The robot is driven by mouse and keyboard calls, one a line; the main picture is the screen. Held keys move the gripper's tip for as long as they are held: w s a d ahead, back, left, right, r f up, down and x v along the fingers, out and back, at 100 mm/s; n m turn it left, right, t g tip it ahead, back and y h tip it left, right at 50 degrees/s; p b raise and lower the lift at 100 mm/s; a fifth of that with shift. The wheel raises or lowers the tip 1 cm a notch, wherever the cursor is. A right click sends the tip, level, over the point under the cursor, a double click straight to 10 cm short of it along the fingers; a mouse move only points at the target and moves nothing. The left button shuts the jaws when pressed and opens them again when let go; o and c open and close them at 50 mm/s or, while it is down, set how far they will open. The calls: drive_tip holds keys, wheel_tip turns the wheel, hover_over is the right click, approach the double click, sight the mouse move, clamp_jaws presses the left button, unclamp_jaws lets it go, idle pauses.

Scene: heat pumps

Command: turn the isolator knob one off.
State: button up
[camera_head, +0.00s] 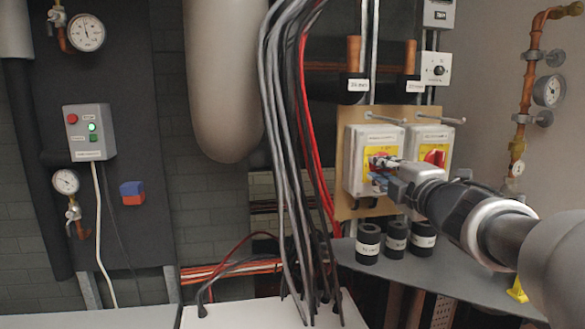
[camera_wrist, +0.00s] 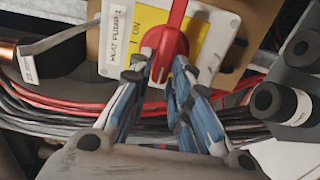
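The isolator box for heat pump 1 (camera_head: 361,180) is the left of two pale boxes on a tan board in the head view. In the wrist view its cover (camera_wrist: 215,28) has a label reading "HEAT PUMP 1" and a yellow plate with "1 ON". The red knob (camera_wrist: 172,42) sits on that plate, its handle tilted slightly from upright. My gripper (camera_wrist: 163,68) is at the knob, one fingertip on each side of its lower end. The fingers are partly apart; whether they touch the knob is unclear. In the head view my gripper (camera_head: 386,172) partly hides this knob.
A second isolator box (camera_head: 417,138) with a red knob stands close on the right. Several black rolls (camera_head: 396,236) sit on a grey shelf (camera_head: 455,252) below. Hanging cables (camera_head: 290,130) run to the left of the boxes. Metal brackets (camera_head: 383,116) stick out above them.

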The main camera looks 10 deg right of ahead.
drive_tip(key=o, duration=0.3)
